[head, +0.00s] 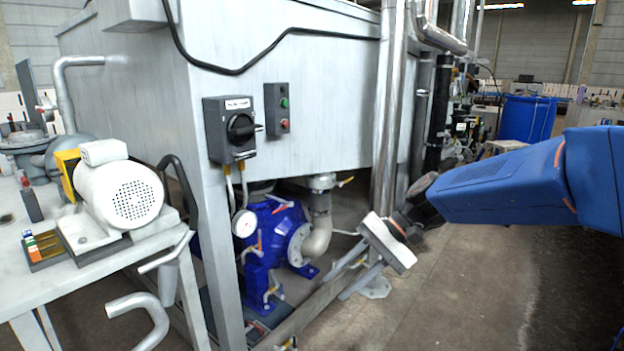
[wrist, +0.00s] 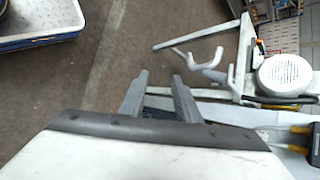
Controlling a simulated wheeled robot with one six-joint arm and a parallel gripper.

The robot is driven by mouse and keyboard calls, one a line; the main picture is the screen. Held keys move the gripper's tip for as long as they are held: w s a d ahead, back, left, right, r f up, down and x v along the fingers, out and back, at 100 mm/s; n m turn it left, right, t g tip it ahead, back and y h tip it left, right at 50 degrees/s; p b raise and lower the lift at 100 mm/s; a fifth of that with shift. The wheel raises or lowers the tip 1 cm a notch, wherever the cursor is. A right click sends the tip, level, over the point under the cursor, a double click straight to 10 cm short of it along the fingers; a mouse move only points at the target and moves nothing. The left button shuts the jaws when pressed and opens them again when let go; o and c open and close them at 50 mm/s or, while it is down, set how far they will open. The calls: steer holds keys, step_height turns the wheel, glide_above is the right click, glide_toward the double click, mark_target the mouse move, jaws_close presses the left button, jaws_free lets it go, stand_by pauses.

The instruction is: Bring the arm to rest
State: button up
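My blue arm (head: 510,180) reaches in from the right edge in the head view, bent down at the wrist. My gripper (head: 343,285) has a pale body and grey fingers that point down and left, in front of the tank's lower frame. In the wrist view, my gripper (wrist: 160,78) shows two grey fingers standing apart with bare floor between their tips. It is open and holds nothing. Whether the fingers touch the frame behind them cannot be told from the head view.
A large grey tank (head: 300,120) fills the middle, with a blue pump (head: 265,245) beneath. A table (head: 60,290) bearing a white motor (head: 120,195) stands left. A blue barrel (head: 527,118) is at the back right. Open floor (head: 470,290) lies front right.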

steer(key=s+d+f+n+t+h, duration=0.2)
steer(key=s+d+t+h, duration=0.1)
steer(key=s+d, duration=0.5)
steer(key=s+d+f+n+t+h, duration=0.2)
steer(key=s+d+h, duration=0.4)
steer(key=d, duration=0.8)
steer(key=s+t, duration=0.1)
steer(key=s, duration=0.2)
steer(key=shift+d+f+t, duration=0.15)
steer(key=shift+f+t, duration=0.2)
steer(key=shift+t, duration=0.05)
